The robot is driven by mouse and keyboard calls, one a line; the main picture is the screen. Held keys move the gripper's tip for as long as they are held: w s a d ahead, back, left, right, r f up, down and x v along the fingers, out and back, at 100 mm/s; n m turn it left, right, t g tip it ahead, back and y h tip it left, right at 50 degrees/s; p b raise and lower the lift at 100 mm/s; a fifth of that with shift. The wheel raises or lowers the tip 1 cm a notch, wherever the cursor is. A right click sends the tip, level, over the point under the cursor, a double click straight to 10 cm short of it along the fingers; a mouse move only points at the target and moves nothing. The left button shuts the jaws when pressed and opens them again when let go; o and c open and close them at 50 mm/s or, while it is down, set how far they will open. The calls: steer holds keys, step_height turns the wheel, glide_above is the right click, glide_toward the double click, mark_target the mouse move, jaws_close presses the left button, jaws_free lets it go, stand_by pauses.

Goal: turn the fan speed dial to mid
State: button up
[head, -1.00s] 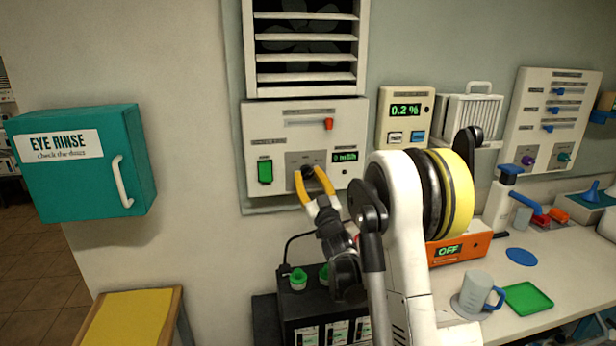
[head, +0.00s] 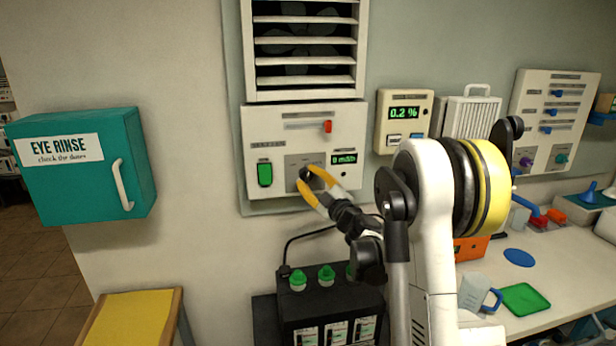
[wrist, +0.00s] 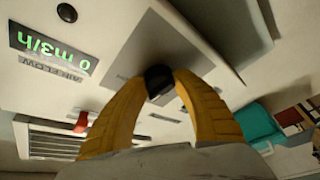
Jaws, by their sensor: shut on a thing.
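The fan speed dial (head: 306,173) is a small black knob on a grey plate, low on the white fan control panel (head: 270,122). My gripper (head: 312,182) has yellow fingers and is shut on the dial. In the wrist view the dial (wrist: 158,78) shows between the two fingertips (wrist: 160,88). The dial's pointer and marks are largely hidden or too small to read. The airflow display (head: 344,158) reads 0 m3/h, and it also shows in the wrist view (wrist: 48,48). A green switch (head: 265,173) sits left of the dial.
A red slider (head: 327,126) is above the dial, under the louvred vent (head: 305,41). A 0.2 % meter (head: 404,121) hangs to the right. A teal eye rinse box (head: 82,172) is at left. A black battery (head: 318,306) with green caps stands below.

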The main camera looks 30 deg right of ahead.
steer(key=shift+n+g, duration=0.3)
steer(key=shift+n, duration=0.4)
steer(key=o, duration=1.2)
steer(key=s, duration=0.4)
steer(key=s+f, duration=0.1)
steer(key=s, duration=0.3)
steer(key=s+d+f, duration=0.1)
steer(key=s, duration=0.3)
steer(key=shift+w+d, duration=0.1)
